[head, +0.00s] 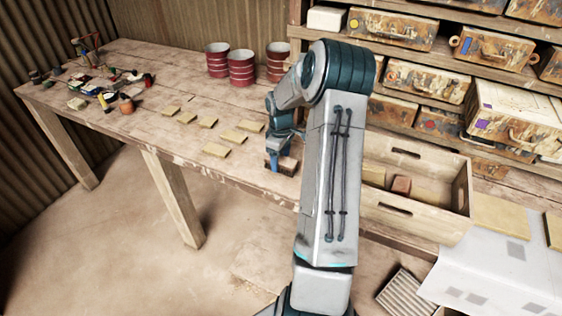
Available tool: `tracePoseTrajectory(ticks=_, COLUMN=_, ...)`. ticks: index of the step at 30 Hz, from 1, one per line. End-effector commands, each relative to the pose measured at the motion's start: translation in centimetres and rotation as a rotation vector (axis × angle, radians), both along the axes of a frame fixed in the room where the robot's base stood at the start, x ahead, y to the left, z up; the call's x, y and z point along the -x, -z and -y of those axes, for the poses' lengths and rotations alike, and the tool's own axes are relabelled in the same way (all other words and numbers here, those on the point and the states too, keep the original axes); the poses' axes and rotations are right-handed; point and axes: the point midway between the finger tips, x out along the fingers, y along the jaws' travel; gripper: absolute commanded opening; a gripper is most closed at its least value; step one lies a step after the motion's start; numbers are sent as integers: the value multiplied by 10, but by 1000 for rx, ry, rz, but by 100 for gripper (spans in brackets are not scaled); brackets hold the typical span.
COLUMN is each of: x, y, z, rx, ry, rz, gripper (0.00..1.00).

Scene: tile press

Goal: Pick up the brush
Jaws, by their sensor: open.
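My gripper (276,163) points down at the front edge of the long wooden table, left of my forearm. It is open. A small brown block-like thing with a dark lower edge (287,165) is right at its fingers; it may be the brush, but my fingers cover part of it. I cannot tell whether the fingers touch it or stand around it.
Several tan tiles (215,150) lie on the wooden table (150,113) left of my gripper. Red cups (241,69) stand behind. Small tools and bottles (105,95) clutter the far left. A wooden crate (440,228) stands right of my arm, below shelves with worn cases (393,28).

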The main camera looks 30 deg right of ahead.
Motion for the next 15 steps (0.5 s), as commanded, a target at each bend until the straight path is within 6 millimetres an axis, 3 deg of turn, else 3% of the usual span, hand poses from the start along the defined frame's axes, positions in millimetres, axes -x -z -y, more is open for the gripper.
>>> tracePoseTrajectory(ticks=4, x=1, y=13, z=0, rx=-1, ry=0, rz=-2, gripper=67)
tracePoseTrajectory(ticks=11, x=1, y=16, z=0, rx=0, ry=0, rz=0, gripper=67)
tracePoseTrajectory(ticks=15, x=1, y=15, z=0, rx=0, ry=1, rz=0, gripper=34)
